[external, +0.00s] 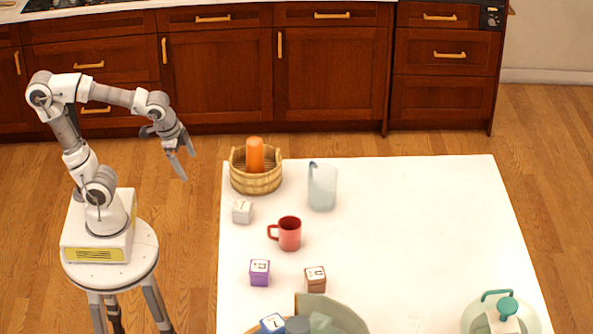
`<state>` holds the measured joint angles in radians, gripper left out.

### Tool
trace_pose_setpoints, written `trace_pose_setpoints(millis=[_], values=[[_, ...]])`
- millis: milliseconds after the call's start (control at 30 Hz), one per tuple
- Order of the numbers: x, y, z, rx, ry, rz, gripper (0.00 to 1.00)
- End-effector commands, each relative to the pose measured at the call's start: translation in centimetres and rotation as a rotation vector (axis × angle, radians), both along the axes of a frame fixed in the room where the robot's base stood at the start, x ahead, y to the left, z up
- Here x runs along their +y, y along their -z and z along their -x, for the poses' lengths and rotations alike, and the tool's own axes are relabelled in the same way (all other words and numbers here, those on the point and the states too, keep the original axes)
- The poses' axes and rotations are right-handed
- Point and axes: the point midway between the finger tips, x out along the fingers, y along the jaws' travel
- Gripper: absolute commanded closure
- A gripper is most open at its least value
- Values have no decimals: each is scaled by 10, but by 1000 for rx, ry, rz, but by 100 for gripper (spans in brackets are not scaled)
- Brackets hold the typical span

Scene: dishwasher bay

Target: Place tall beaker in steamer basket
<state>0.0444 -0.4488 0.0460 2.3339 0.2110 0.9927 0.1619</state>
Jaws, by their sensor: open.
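The tall beaker (323,188) is a pale, translucent blue vessel with a darker blue mark at its rim. It stands upright on the white table, to the right of the steamer basket. The steamer basket (256,183) is a round, tan woven basket near the table's back left corner. An orange cylinder (255,155) stands upright in it. My gripper (183,171) is open and empty, to the left of the basket and apart from it and from the beaker.
On the table (420,230) are a white block (242,211), a red mug (289,233), a purple block (259,272) and a brown block (315,279). A green bowl (345,312) with items and a teal-handled kettle (500,315) are at the front. The table's right middle is clear.

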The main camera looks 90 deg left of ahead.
Motion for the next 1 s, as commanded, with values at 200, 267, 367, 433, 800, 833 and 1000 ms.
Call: trace_pose_setpoints(millis=[200,267,367,433,800,833,1000], values=[[-27,-11,30,-167,-134,164,0],[-32,-12,35,-196,-157,195,0],[-37,-13,40,-226,-185,231,0],[-39,-13,42,-236,-196,244,0],[-40,-13,42,-239,-199,249,0],[-40,-13,42,-238,-198,249,0],[-40,-13,42,-238,-199,248,0]])
